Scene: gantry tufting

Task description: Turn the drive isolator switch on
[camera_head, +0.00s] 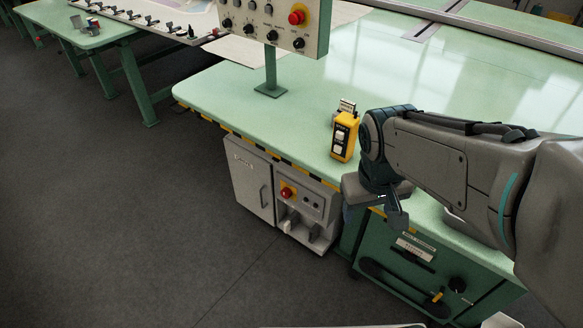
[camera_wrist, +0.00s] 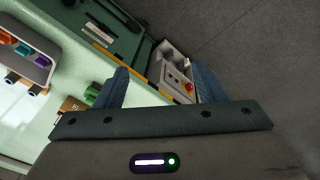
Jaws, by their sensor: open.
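A red knob on a yellow base (camera_head: 287,193) sits on the front of a grey control box (camera_head: 318,204) under the table edge. No label names it the isolator at this size. The red knob also shows in the wrist view (camera_wrist: 188,87), beside the right finger. My gripper (camera_head: 376,214) is open and empty, pointing down near the table's front edge, right of the grey box, touching neither control.
The green table (camera_head: 225,90) has a striped front edge. A yellow handheld unit (camera_head: 344,137) stands on it near my arm. A post-mounted console (camera_head: 270,20) with a red button stands behind. A grey cabinet (camera_head: 249,179) adjoins the box. The dark floor (camera_head: 120,220) at left is clear.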

